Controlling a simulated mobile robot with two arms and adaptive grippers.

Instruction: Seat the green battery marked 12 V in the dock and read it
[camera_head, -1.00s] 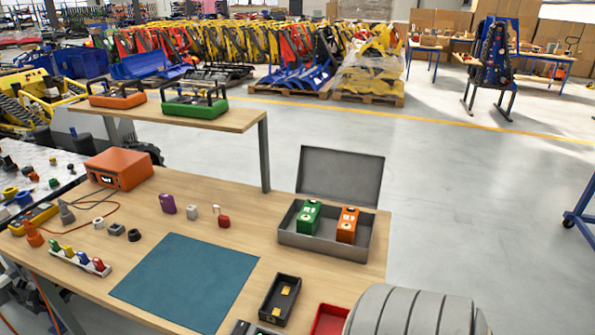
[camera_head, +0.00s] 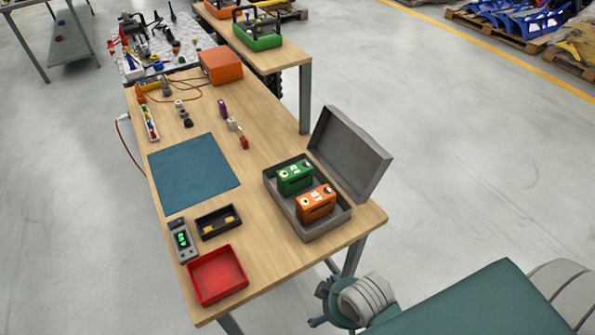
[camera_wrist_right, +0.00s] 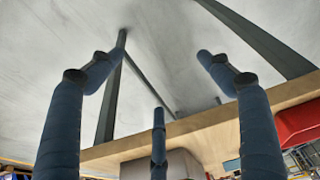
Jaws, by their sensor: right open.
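The green battery (camera_head: 295,178) stands in an open grey case (camera_head: 322,226) on the workbench, beside an orange battery (camera_head: 316,203). Their markings are too small to read. A black dock (camera_head: 205,232) with yellow contacts lies empty left of the case. A grey meter (camera_head: 184,244) with a lit green display stands beside the dock. My right gripper (camera_head: 318,306) is beyond the bench's near right edge, below the case in the picture and apart from everything. In the right wrist view its blue fingers (camera_wrist_right: 161,62) are spread and empty. My left gripper is not in view.
A red tray (camera_head: 217,276) sits at the bench's near corner. A blue-green mat (camera_head: 194,173) lies behind the dock. The case's raised lid (camera_head: 348,155) stands on its right side. The bench edge (camera_wrist_right: 205,132) crosses the right wrist view.

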